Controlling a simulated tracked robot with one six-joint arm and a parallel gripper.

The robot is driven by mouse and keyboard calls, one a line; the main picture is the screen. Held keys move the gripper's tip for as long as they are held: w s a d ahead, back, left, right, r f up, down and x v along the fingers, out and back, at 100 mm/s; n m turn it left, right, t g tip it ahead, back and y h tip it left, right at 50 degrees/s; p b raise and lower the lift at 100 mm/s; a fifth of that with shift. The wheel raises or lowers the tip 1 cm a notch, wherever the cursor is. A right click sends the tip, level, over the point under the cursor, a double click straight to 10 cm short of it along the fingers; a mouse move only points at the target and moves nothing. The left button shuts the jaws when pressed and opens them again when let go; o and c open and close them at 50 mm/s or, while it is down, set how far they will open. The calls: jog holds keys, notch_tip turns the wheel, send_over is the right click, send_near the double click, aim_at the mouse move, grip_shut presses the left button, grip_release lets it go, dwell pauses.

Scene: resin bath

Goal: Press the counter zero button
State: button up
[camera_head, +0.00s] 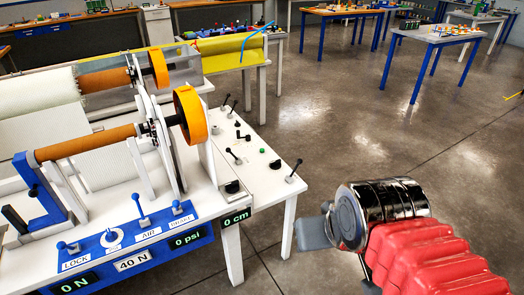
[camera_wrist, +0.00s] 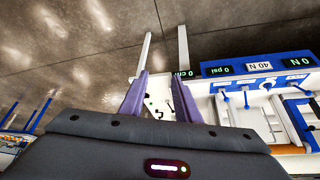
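The counter display (camera_head: 236,217) reads "0 cm" at the front corner of the white machine table, and part of it shows in the wrist view (camera_wrist: 186,74). A black knob (camera_head: 232,187) stands on the table just above it. A small green button (camera_head: 263,150) sits farther back on the white panel. I cannot tell which control is the counter zero button. My gripper (camera_wrist: 158,76) is open and empty in the wrist view, its two purple fingers apart, with the panel seen beyond them. In the head view my gripper (camera_head: 312,236) is right of the table, apart from it, its fingers mostly hidden.
Several black levers (camera_head: 294,171) stand up from the white panel. The blue front panel (camera_head: 135,240) carries blue levers and displays reading "0 N", "40 N" and "0 psi". Orange wheels (camera_head: 190,115) and rollers rise at left. The floor (camera_head: 340,120) right of the table is clear.

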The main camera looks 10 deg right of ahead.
grip_shut()
dwell(1.5)
